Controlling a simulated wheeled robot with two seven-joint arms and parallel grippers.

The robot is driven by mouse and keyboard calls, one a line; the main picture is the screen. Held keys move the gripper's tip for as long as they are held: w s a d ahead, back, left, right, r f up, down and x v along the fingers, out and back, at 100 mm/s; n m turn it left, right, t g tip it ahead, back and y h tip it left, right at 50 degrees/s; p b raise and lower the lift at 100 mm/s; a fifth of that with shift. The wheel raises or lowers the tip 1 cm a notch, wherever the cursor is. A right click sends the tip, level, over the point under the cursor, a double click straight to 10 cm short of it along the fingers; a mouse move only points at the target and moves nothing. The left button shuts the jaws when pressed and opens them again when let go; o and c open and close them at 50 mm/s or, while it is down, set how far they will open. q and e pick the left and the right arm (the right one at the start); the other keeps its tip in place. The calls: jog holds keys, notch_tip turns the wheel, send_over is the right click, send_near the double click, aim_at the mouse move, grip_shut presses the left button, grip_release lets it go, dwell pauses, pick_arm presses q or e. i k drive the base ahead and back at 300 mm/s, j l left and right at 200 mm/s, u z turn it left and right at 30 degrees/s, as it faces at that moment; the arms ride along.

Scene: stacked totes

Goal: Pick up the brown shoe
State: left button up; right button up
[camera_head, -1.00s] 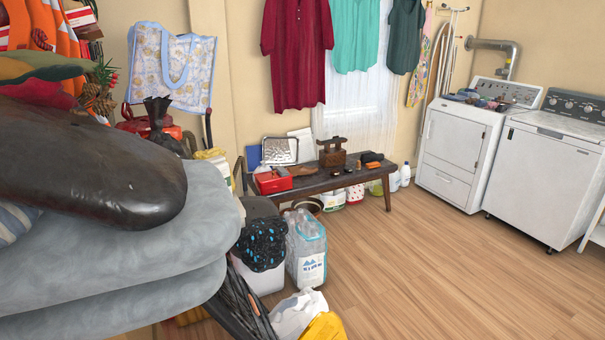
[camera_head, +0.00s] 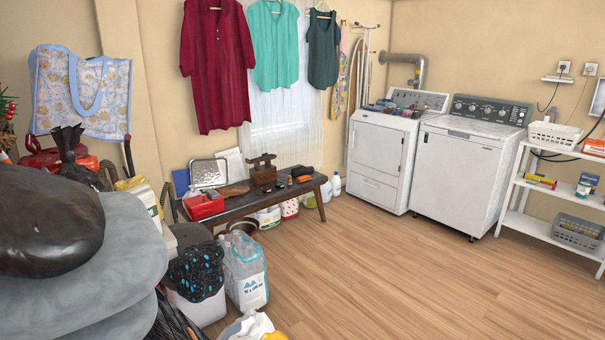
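A low dark wooden bench (camera_head: 245,206) stands against the back wall under the hanging clothes. A flat brown item (camera_head: 236,190) that looks like a brown shoe lies on it, between a red box (camera_head: 204,207) and a brown metal-looking device (camera_head: 263,171). It is small in view, and the red box stands close in front of its left end. Neither of my grippers is in the head view.
A grey cushion stack (camera_head: 110,275) with a dark bag on top fills the left foreground. A water-bottle pack (camera_head: 245,272) and a white bin (camera_head: 201,309) stand before the bench. Washer (camera_head: 457,175), dryer (camera_head: 378,162) and white shelf (camera_head: 530,222) line the right.

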aim_at(226, 192)
jog(key=i+l+z, duration=0.15)
jog(key=l, duration=0.2)
jog(key=l+z, duration=0.1)
jog(key=l, duration=0.25)
jog(key=i+l+z, duration=0.15)
jog(key=i+l, duration=0.4)
jog(key=i+l+z, duration=0.1)
jog(key=i+l, duration=0.4)
jog(key=i+l+z, duration=0.15)
jog(key=i+l, duration=0.3)
jog(key=i, duration=0.25)
jog(key=i+j+u, duration=0.2)
jog(key=i+u, duration=0.25)
jog(key=i, duration=0.25)
jog(key=i+u, duration=0.4)
jog(key=i, duration=0.35)
jog(key=i+l+u, duration=0.3)
jog(key=i+u, duration=0.15)
jog(key=i, duration=0.25)
